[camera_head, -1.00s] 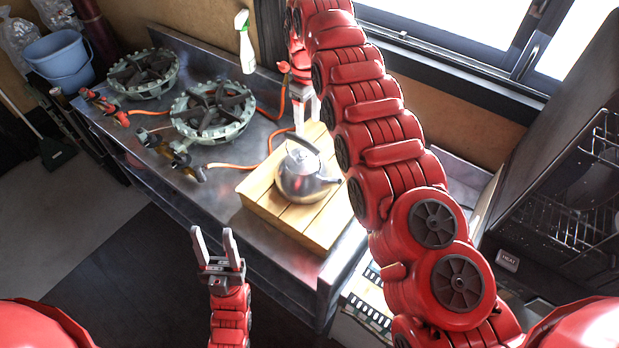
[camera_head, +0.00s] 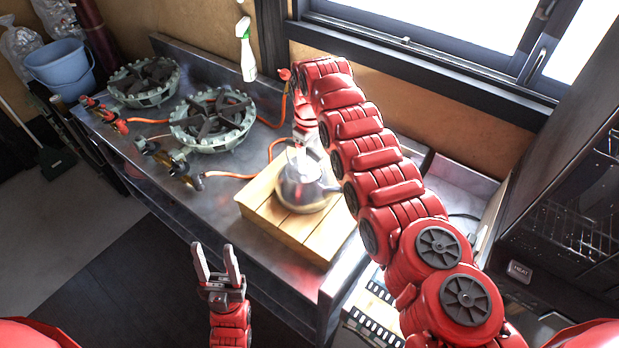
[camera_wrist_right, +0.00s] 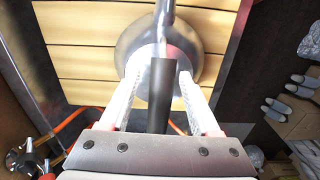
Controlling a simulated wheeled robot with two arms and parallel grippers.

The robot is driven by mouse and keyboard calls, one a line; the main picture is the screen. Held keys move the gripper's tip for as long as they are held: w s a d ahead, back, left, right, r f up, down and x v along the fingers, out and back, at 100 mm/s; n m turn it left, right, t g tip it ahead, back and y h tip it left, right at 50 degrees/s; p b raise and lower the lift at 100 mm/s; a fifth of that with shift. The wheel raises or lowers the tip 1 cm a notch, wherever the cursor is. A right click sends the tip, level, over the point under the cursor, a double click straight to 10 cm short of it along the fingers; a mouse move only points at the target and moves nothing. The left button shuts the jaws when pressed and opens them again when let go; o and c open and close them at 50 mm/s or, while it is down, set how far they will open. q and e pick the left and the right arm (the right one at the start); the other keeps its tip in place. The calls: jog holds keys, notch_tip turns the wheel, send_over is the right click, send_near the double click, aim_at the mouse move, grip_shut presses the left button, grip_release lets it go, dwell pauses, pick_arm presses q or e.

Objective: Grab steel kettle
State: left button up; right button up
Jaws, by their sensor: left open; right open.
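The steel kettle (camera_head: 305,188) stands on a slatted wooden board on the metal counter. Its upper part is partly hidden behind my right arm and gripper in the head view. In the right wrist view the kettle (camera_wrist_right: 205,45) lies below my right gripper (camera_wrist_right: 164,88). The kettle's black handle (camera_wrist_right: 162,95) runs between the two open fingers, with a gap visible on each side. My left gripper (camera_head: 216,264) is open and empty, in front of the counter and apart from the kettle.
The wooden board (camera_head: 270,222) lies near the counter's right part. Two gas burners (camera_head: 212,120) with orange hoses stand to the left. A spray bottle (camera_head: 246,50) stands at the back by the wall. A blue bucket (camera_head: 60,68) is at far left.

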jog(key=shift+f, duration=0.4)
grip_shut()
jog(key=shift+r, duration=0.1)
dwell(1.0)
